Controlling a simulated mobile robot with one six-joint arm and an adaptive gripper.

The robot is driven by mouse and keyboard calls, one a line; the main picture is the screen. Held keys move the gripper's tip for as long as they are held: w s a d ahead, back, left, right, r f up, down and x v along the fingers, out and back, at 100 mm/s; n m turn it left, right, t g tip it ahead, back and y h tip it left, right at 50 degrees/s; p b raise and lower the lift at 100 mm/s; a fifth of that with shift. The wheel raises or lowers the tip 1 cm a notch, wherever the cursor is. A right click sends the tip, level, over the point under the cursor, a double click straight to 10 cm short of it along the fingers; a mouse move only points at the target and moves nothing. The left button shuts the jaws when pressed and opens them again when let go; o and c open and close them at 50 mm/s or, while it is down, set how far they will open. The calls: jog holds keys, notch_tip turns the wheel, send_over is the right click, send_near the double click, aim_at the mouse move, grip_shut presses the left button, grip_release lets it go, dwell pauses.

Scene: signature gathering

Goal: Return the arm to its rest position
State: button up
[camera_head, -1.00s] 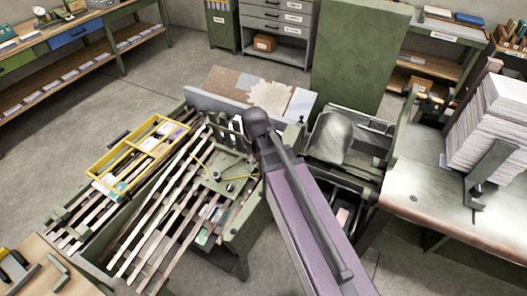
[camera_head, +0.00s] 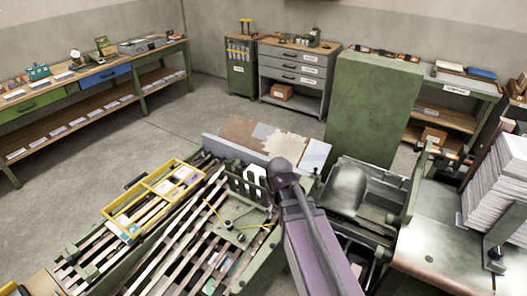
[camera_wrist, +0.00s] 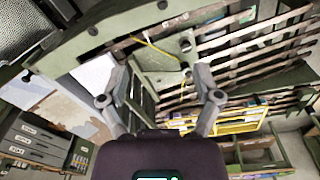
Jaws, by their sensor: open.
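My arm reaches up from the bottom of the head view, a purple link with a dark rounded joint, in front of the green gathering machine (camera_head: 262,268). The arm hides part of the machine behind it. My gripper does not show clearly in the head view. In the wrist view my gripper (camera_wrist: 160,85) has its two grey fingers spread apart, with nothing between them. Behind the fingers lie the machine's slatted rails (camera_wrist: 255,45) and the yellow-framed tray (camera_wrist: 222,122), apart from the fingers.
A tall green cabinet (camera_head: 372,110) stands behind the machine. A paper stack (camera_head: 500,180) sits on the table at right. A grey drawer unit (camera_head: 298,72) and a long workbench (camera_head: 85,78) line the back and left. The floor (camera_head: 150,145) at left is clear.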

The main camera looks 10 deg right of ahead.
jog(key=s+d+m, duration=0.5)
jog(key=d+m, duration=0.1)
jog(key=m, duration=0.1)
jog(key=shift+g, duration=0.3)
dwell(1.2)
